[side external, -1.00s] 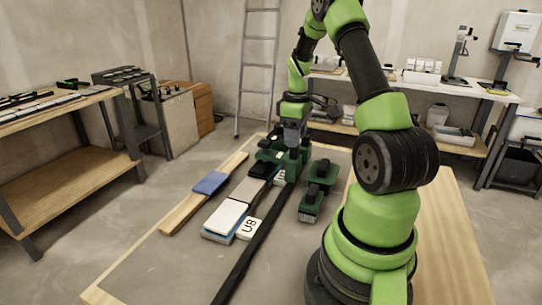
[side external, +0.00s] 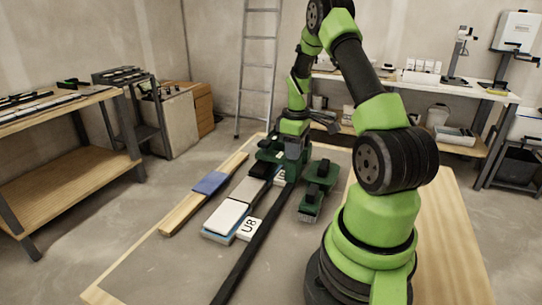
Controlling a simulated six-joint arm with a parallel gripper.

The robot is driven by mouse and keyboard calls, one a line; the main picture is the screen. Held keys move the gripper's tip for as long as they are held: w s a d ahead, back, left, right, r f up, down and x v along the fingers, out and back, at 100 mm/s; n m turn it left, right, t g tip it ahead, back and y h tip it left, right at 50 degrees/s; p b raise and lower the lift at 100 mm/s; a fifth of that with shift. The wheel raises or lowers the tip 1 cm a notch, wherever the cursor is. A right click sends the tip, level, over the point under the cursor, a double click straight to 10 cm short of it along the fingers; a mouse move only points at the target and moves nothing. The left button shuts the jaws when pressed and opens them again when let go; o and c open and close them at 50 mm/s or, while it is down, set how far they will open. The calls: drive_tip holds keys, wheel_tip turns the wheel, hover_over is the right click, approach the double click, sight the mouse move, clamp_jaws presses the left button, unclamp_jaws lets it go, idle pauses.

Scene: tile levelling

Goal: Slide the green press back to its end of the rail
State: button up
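The green press (side external: 297,164) stands at the far part of the black rail (side external: 250,245), with its green body reaching out to the left over the row of tiles. My gripper (side external: 295,142) is down at the top of the press, and the two overlap in this view. Its fingers are too small and too hidden to show whether they are closed on the press.
A second dark green tool with a bristled end (side external: 318,188) lies right of the rail. Left of it are a white tile (side external: 226,216), a tile marked "U8" (side external: 249,229), a blue pad (side external: 210,183) and a wooden strip (side external: 182,212). The table's near left is clear.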

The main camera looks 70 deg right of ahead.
drive_tip(key=shift+w+a, duration=0.1)
drive_tip(key=shift+a, duration=17)
drive_tip(key=o, duration=0.8)
drive_tip(key=shift+o, duration=0.2)
drive_tip(key=shift+r, duration=0.1)
wheel_tip(320, 180, up, 7)
